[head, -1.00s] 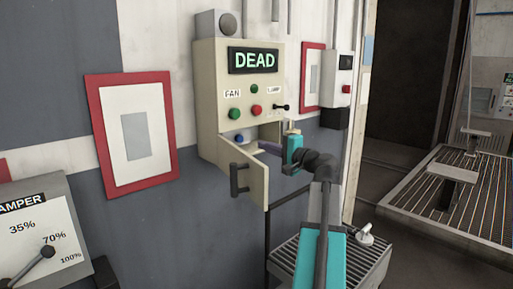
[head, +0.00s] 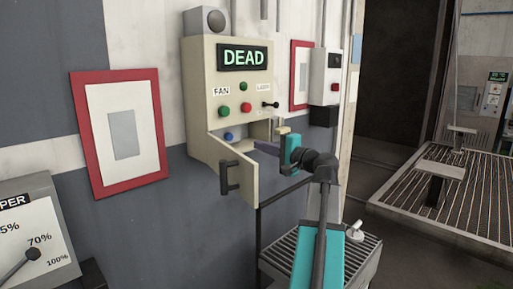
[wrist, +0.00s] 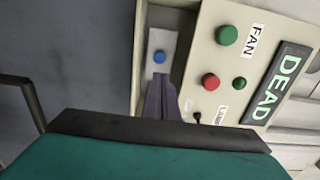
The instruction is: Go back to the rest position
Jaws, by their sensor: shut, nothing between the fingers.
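My gripper (head: 262,147) is shut and empty, its purple-grey fingers together. It points left at the open lower compartment of the beige control box (head: 198,110). A blue button (head: 228,137) sits in that compartment, apart from the fingertips. In the wrist view my gripper (wrist: 157,88) points up the picture toward the blue button (wrist: 159,57), with a gap between. The compartment door (head: 247,183) stands open, its dark handle (head: 230,177) in front of the wall. The display (head: 246,57) reads DEAD.
Green and red buttons and a small black lever (head: 270,104) are on the box front, just above my gripper. A red-framed panel (head: 120,132) and a damper dial (head: 35,235) are left. A slatted metal bench (head: 362,262) stands below my arm; a grated platform (head: 400,190) is right.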

